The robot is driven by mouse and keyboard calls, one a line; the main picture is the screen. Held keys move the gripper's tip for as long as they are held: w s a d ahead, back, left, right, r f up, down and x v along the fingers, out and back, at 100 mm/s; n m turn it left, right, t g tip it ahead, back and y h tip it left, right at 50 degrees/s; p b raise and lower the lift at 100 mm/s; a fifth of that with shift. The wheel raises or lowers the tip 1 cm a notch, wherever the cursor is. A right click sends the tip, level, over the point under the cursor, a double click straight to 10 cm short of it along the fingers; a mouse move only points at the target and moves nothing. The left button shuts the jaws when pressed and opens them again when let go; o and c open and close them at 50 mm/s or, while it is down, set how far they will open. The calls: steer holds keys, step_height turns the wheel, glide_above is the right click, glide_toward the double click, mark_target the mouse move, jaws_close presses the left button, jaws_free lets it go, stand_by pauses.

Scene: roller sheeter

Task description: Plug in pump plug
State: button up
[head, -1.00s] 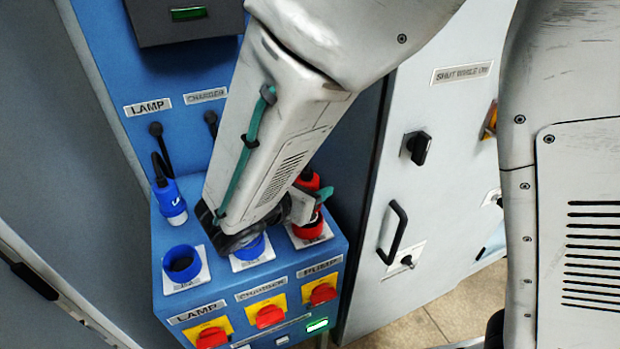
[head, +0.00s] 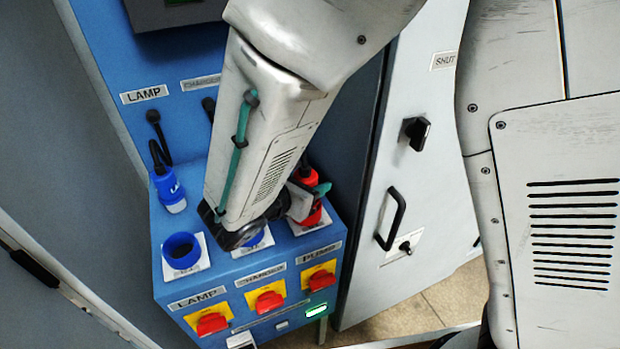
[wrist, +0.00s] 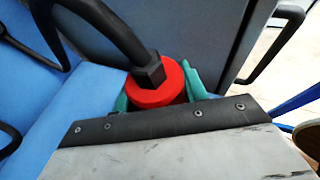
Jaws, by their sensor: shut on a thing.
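The red pump plug (head: 307,176) is at the right end of the blue panel, over the red pump socket (head: 311,217). My gripper (head: 310,190) is shut on the plug, with a teal finger showing at its right side. In the wrist view the plug's round red body (wrist: 157,88) sits between the teal fingertips, with a thick black cable rising from its top. The wrist housing hides the plug's lower end there. I cannot tell whether the plug is fully seated in the socket.
The blue lamp plug (head: 168,190) hangs at the left, above the empty blue lamp socket (head: 182,251). The charger socket (head: 258,239) is partly behind my wrist. Red switches, including the pump switch (head: 318,281), line the front. A cabinet handle (head: 391,220) stands to the right.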

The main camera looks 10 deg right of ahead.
steer(key=shift+f, duration=0.35)
steer(key=o, duration=1.2)
steer(key=shift+o, duration=0.2)
